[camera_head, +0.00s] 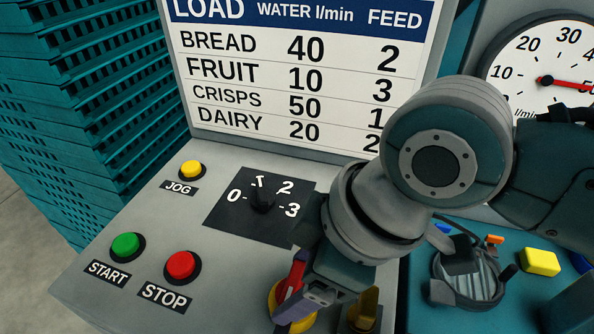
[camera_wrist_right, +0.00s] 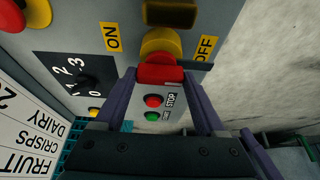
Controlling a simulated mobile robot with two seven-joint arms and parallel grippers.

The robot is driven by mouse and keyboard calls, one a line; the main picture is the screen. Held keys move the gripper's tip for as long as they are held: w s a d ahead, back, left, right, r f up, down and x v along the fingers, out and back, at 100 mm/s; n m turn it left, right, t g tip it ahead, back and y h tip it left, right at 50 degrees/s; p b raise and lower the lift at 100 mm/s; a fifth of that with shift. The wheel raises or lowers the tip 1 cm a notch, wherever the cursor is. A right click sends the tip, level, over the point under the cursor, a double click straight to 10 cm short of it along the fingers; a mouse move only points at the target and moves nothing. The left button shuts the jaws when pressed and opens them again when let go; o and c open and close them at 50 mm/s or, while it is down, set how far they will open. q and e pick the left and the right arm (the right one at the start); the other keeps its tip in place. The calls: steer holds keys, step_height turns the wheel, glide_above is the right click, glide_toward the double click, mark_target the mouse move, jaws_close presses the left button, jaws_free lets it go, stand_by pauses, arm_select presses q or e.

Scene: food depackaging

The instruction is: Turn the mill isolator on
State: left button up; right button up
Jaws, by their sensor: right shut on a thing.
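The mill isolator is a red handle (camera_head: 291,278) on a round yellow base (camera_head: 274,297), at the front of the grey panel in the head view. My right gripper (camera_head: 303,292) is over it and partly hides it. In the right wrist view the red handle (camera_wrist_right: 160,75) sits between the two fingertips, which are shut on it. The yellow base (camera_wrist_right: 160,45) shows beyond. A yellow ON label (camera_wrist_right: 112,37) is left of the base and an OFF label (camera_wrist_right: 206,48) is right of it. The handle's exact angle is hard to tell. My left gripper is not in view.
A dial knob (camera_head: 262,198), a yellow JOG button (camera_head: 191,169), a green START button (camera_head: 126,246) and a red STOP button (camera_head: 181,266) stand on the panel. A brass-coloured lever (camera_head: 366,305) is close right of my gripper. Teal crates (camera_head: 90,110) are stacked at left.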

jaws_close()
stand_by(0.3)
stand_by(0.3)
